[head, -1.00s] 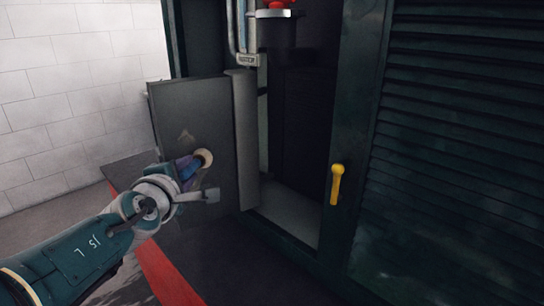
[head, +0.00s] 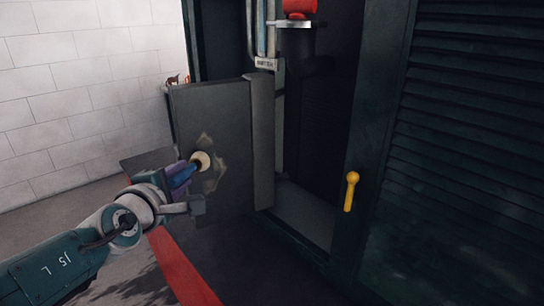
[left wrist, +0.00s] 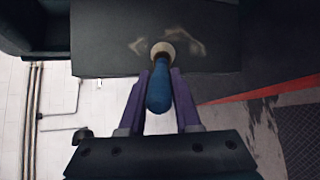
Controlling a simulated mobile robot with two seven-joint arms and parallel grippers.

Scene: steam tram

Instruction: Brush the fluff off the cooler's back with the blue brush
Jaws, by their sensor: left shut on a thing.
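The cooler's back (head: 235,107) is a dark grey upright panel left of the doorway, with pale fluff patches (head: 220,172) around its middle. In the left wrist view the fluff (left wrist: 187,38) shows as light smears on the dark panel. My left gripper (head: 184,178) is shut on the blue brush (head: 183,177), whose round pale head (head: 201,160) is at the panel, beside the fluff. In the left wrist view the blue handle (left wrist: 158,92) sits between the purple fingers (left wrist: 160,88). I cannot tell whether the bristles touch the panel. My right gripper is not in view.
A dark doorway (head: 310,140) opens right of the panel, with a yellow handle (head: 351,190) on its frame. A louvred dark wall (head: 465,150) fills the right. A red edge strip (head: 182,270) runs along the floor below my arm. A white brick wall (head: 80,90) stands at left.

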